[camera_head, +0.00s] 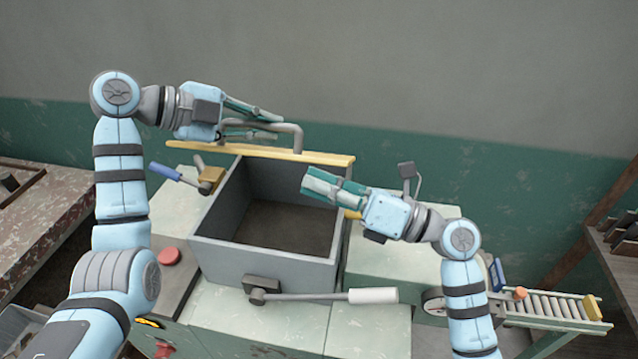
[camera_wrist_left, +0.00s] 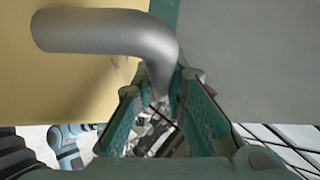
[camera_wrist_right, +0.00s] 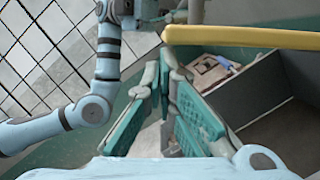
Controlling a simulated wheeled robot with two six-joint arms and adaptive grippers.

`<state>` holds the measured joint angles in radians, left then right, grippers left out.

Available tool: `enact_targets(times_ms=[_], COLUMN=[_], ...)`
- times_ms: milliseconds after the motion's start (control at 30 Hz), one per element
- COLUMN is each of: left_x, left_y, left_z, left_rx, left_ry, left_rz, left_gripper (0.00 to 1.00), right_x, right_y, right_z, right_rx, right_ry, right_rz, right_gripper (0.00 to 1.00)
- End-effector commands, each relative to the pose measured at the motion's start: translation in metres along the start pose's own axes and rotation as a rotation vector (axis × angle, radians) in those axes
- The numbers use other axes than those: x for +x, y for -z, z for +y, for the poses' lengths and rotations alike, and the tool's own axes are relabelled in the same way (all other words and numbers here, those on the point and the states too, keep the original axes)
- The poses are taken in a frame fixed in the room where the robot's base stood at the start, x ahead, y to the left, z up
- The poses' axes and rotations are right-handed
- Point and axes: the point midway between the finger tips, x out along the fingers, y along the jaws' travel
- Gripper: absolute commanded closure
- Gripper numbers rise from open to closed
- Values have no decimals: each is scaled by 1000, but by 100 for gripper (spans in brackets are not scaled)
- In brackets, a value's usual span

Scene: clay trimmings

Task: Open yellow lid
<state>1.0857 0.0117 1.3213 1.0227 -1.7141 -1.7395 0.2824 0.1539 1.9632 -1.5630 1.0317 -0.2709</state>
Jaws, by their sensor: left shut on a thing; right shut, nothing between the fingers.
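The yellow lid (camera_head: 260,152) stands raised along the back edge of the grey box (camera_head: 265,253) and shows nearly edge-on. The box is open at the top, and its dark inside shows. The lid's grey bar handle (camera_head: 297,136) sticks out at the back. My left gripper (camera_head: 277,127) is shut on the handle behind the lid. In the left wrist view the bent handle (camera_wrist_left: 105,32) runs down between the fingers, with the yellow lid face (camera_wrist_left: 75,90) beside it. My right gripper (camera_head: 305,185) is shut and empty above the box's right part. The lid's edge also shows in the right wrist view (camera_wrist_right: 245,37).
A lever with a white grip (camera_head: 373,296) lies across the box's front. A blue-handled lever (camera_head: 166,172) is at the left, near a red button (camera_head: 169,256). A roller conveyor (camera_head: 550,306) is at the right. A wall (camera_head: 440,80) stands behind.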

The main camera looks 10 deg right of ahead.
Motion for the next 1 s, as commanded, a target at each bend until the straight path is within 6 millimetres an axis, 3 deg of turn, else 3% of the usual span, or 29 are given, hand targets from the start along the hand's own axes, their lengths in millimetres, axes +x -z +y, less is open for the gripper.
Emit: enact_targets(times_ms=[233, 467, 500, 600, 767, 867, 1000], left_x=[0, 1, 1, 1, 1, -8, -42], left_y=[0, -1, -1, -1, -1, -2, -4], left_z=[1, 4, 4, 4, 4, 4, 3], left_rx=[1, -4, -4, -5, -6, -6, -5], left_ry=[-3, -9, -9, -9, -10, -8, -4], left_rz=[0, 3, 3, 4, 4, 1, -7], left_gripper=[100, 100, 81, 67, 67, 67, 67], right_x=[5, 6, 6, 6, 6, 6, 6], right_y=[-20, -22, -22, -22, -22, -22, -22], right_z=[2, 2, 2, 3, 3, 4, 3], right_rx=[-2, -3, -4, -4, -5, -6, -6], right_ry=[0, -1, -1, -2, -4, -4, -2], right_rz=[-2, -7, -6, -7, -8, -8, -7], right_gripper=[100, 100, 100, 100, 100, 100, 100])
